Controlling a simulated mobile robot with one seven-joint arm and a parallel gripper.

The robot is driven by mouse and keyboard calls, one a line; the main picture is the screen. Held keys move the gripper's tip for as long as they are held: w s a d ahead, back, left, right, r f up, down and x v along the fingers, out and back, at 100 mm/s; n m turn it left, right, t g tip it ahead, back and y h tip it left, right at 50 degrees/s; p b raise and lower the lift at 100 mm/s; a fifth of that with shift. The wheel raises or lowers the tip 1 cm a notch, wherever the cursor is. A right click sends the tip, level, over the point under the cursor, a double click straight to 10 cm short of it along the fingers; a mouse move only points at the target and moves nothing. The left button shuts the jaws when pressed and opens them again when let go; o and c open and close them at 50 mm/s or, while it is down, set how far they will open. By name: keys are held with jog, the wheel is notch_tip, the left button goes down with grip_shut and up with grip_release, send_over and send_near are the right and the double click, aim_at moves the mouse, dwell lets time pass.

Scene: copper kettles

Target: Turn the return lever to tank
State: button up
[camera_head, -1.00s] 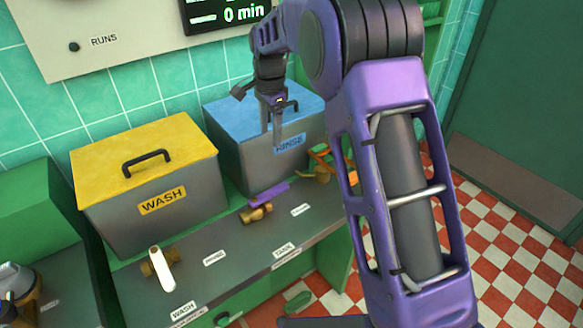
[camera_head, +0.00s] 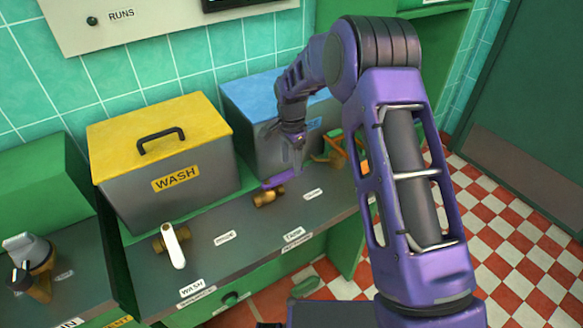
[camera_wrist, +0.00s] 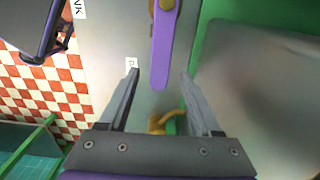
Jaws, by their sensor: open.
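A purple lever (camera_head: 281,178) sits on a brass valve (camera_head: 268,198) on the grey counter, in front of the blue-lidded tank. In the wrist view the purple lever (camera_wrist: 162,50) lies between the fingers of my open gripper (camera_wrist: 159,74), its free end pointing toward my wrist. I cannot tell whether a finger touches it. In the head view my gripper (camera_head: 297,165) is down at the lever. A label (camera_head: 293,235) on the counter's front edge seems to read TANK. Nothing legible marks the purple lever as the return lever.
A white lever (camera_head: 175,247) on another brass valve stands in front of the yellow-lidded WASH tank (camera_head: 165,185). The blue-lidded tank (camera_head: 258,150) stands close behind the purple lever. An orange lever (camera_head: 341,150) is to the right. The counter's front is clear apart from flat labels.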

jog(key=shift+f, duration=1.3)
grip_shut()
dwell(0.5)
